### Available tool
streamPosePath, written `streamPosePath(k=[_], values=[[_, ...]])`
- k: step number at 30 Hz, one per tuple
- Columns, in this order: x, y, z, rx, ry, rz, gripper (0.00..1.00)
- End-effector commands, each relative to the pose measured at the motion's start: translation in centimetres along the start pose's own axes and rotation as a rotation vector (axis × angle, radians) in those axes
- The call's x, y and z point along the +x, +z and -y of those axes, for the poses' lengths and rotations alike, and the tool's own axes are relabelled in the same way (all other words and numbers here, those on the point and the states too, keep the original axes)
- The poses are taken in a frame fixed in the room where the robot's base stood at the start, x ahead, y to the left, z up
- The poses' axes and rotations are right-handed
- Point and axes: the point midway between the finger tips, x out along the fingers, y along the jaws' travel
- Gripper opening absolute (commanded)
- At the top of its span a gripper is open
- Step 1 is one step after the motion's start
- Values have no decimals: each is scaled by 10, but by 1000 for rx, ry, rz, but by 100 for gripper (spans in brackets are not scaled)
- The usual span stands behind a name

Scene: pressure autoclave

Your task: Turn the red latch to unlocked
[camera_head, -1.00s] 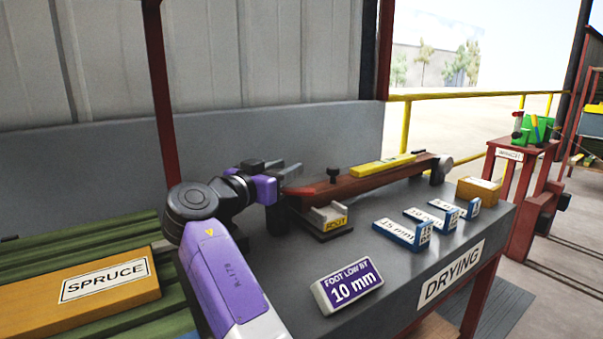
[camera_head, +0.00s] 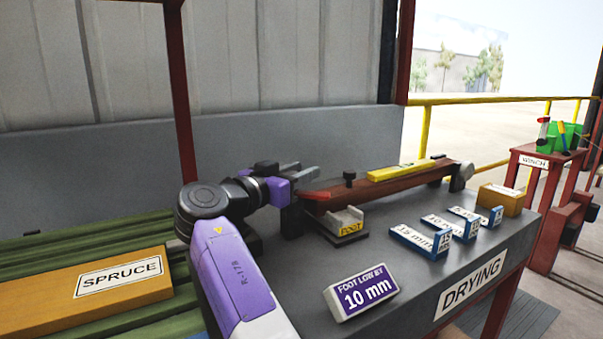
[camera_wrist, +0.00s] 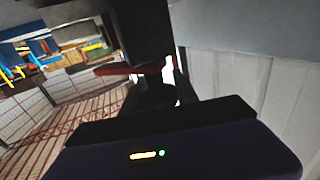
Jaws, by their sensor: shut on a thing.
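The red latch (camera_head: 315,195) shows as a short red bar at the near left end of a long brown beam on the grey table. My gripper (camera_head: 291,174) is at this end, beside the dark upright holder, and is shut on the red latch. In the wrist view the red latch (camera_wrist: 130,69) runs sideways to the dark fingers (camera_wrist: 158,85), which hide part of it. Its exact turn angle is hard to tell.
A "FOOT" block (camera_head: 343,223) sits just right of my gripper. A yellow level (camera_head: 402,170) lies on the beam (camera_head: 400,187). Blue-white thickness blocks (camera_head: 420,241) and a purple "FOOT LOW BY 10 mm" sign (camera_head: 355,292) stand on the table. A grey wall panel (camera_head: 290,140) rises behind.

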Motion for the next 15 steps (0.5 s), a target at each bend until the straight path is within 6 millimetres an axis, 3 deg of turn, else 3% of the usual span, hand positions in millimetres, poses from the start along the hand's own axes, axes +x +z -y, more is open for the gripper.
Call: streamPosePath(k=[8,9,12,15], values=[[-5,5,2,-7,-1,4,0],[-5,5,2,-7,-1,4,40],[-4,4,1,-6,0,4,56],[-3,3,1,-4,1,3,56]])
